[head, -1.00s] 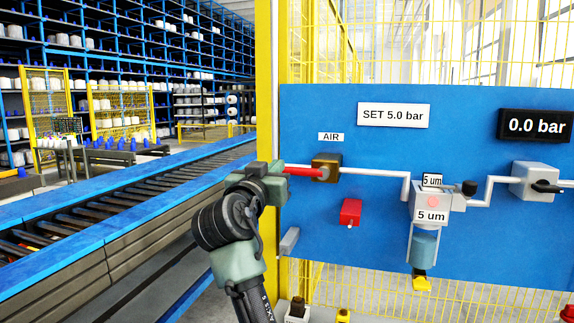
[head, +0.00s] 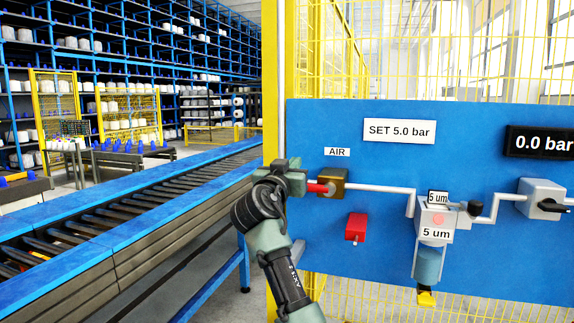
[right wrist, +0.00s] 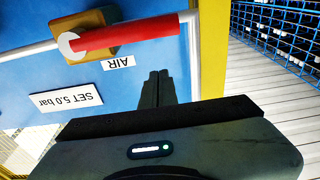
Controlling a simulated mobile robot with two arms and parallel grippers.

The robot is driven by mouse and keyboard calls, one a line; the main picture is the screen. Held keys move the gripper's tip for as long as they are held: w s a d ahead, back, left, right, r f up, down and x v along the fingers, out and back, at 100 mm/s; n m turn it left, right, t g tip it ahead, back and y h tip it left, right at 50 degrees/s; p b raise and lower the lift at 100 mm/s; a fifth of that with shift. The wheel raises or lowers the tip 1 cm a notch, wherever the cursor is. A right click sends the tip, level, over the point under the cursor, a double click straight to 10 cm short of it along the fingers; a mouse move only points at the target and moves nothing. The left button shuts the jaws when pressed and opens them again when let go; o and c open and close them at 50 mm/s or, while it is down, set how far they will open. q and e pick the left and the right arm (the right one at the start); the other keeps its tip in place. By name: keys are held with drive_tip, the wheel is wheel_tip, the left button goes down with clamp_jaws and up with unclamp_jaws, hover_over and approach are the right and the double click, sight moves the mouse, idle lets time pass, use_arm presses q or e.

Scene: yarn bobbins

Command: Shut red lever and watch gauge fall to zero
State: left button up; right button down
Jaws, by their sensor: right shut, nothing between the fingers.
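The red lever (head: 318,187) sits on a brass valve block (head: 333,183) under the AIR label on the blue panel. In the right wrist view, which is upside down, the lever (right wrist: 130,36) lies roughly along the white pipe. My right gripper (head: 301,181) is in front of the lever's left end in the head view and hides part of it. In the wrist view its fingers (right wrist: 157,76) are shut and empty, with their tips close to the lever. The gauge display (head: 543,142) reads 0.0 bar. My left gripper is not in view.
A red block (head: 356,228) is mounted below the valve. A filter unit (head: 433,225) and a grey valve with a black handle (head: 541,198) stand farther right on the pipe. A yellow post (head: 271,80) and a roller conveyor (head: 130,215) are at left.

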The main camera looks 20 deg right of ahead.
drive_tip(key=shift+s+a+f+p, duration=0.15)
drive_tip(key=shift+f+p, duration=0.35)
drive_tip(key=shift+f, duration=1.45)
drive_tip(key=shift+f, duration=0.1)
